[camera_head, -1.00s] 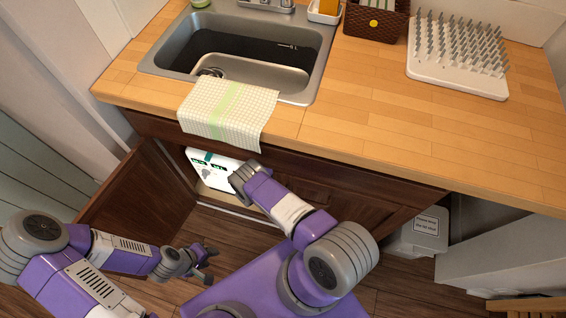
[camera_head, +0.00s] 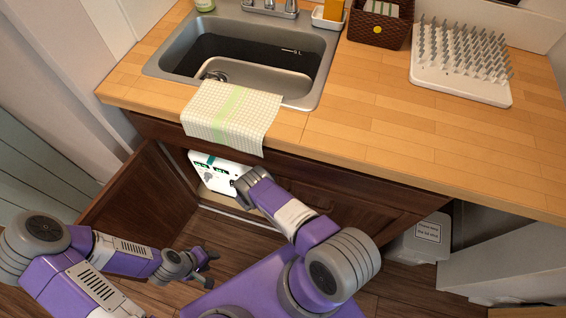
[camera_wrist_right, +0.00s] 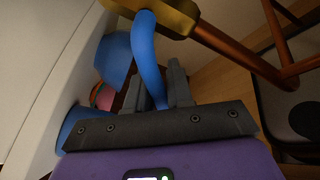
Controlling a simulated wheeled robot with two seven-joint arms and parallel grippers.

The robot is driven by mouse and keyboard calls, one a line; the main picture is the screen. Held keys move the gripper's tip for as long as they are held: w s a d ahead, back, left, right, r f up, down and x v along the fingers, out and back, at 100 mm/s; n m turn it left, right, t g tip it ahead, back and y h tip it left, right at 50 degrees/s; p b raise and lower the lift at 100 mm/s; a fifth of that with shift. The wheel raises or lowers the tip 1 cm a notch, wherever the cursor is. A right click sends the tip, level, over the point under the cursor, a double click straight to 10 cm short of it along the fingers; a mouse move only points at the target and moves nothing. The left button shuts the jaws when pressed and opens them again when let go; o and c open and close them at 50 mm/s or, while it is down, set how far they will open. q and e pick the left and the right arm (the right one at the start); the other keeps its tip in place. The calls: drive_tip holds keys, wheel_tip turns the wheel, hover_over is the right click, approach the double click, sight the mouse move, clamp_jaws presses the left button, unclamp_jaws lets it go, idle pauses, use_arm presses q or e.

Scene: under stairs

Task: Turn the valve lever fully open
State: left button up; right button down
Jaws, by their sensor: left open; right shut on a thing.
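In the right wrist view a blue valve lever (camera_wrist_right: 147,55) curves down from a brass valve body (camera_wrist_right: 172,14). The fingers of my right gripper (camera_wrist_right: 160,88) are closed around its lower part. In the head view my right arm reaches into the open cabinet under the sink, and its fingertips and the valve are hidden there. My left gripper (camera_head: 209,267) is open and empty, low over the floor in front of the cabinet.
A towel (camera_head: 230,115) hangs over the counter edge above the opening. In the right wrist view copper pipes (camera_wrist_right: 240,52) run right of the valve, and a pale surface (camera_wrist_right: 45,70) lies close on the left.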

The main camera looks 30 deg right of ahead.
drive_tip(key=c, duration=1.1)
unclamp_jaws()
drive_tip(key=v, duration=0.7)
drive_tip(key=shift+a+p, duration=0.3)
drive_tip(key=shift+a, duration=0.05)
drive_tip(key=shift+s+f, duration=0.1)
